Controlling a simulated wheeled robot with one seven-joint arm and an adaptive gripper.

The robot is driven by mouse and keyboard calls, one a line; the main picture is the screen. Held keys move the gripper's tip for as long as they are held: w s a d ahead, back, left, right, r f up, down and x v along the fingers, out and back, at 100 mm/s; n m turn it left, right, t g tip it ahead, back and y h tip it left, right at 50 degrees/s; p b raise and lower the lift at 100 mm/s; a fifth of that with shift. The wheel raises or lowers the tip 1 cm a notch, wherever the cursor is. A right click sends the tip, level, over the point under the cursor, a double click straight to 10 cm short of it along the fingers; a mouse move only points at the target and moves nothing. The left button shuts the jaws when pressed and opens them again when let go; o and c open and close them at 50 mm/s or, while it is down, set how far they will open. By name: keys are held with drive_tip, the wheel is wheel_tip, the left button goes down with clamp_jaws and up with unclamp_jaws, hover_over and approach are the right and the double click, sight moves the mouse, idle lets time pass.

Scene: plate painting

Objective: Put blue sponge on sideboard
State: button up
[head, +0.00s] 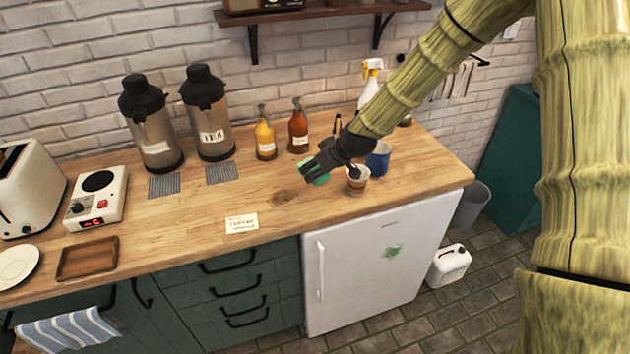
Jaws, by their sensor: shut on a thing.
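My gripper (309,171) is shut on a small sponge (317,176), which looks green rather than blue here. The gripper's dark fingers hide part of the sponge. It is over the right half of the wooden-topped sideboard (190,222), left of a small cup with brown contents (357,180). I cannot tell whether the sponge touches the top or hangs just above it.
A blue mug (379,160) stands right of the cup. Sauce bottles (264,140) and metal flasks (212,115) stand behind. A paper note (241,223) lies near the front edge. A dark stain (284,196) marks the wood. The surface around the note is mostly clear.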

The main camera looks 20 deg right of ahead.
drive_tip(key=f, duration=0.1)
drive_tip(key=w+f, duration=0.1)
drive_tip(key=f, duration=0.1)
drive_tip(key=shift+w+f, duration=0.2)
drive_tip(key=shift+w, duration=0.15)
drive_tip(key=shift+s+p, duration=0.35)
drive_tip(key=shift+s, duration=0.1)
drive_tip(key=shift+s+f, duration=0.1)
drive_tip(key=shift+f, duration=0.25)
drive_tip(key=f, duration=0.1)
drive_tip(key=f+p, duration=0.1)
drive_tip(key=shift+w+f, duration=0.3)
drive_tip(key=shift+w, duration=0.05)
drive_tip(key=shift+s, duration=0.15)
drive_tip(key=shift+a, duration=0.1)
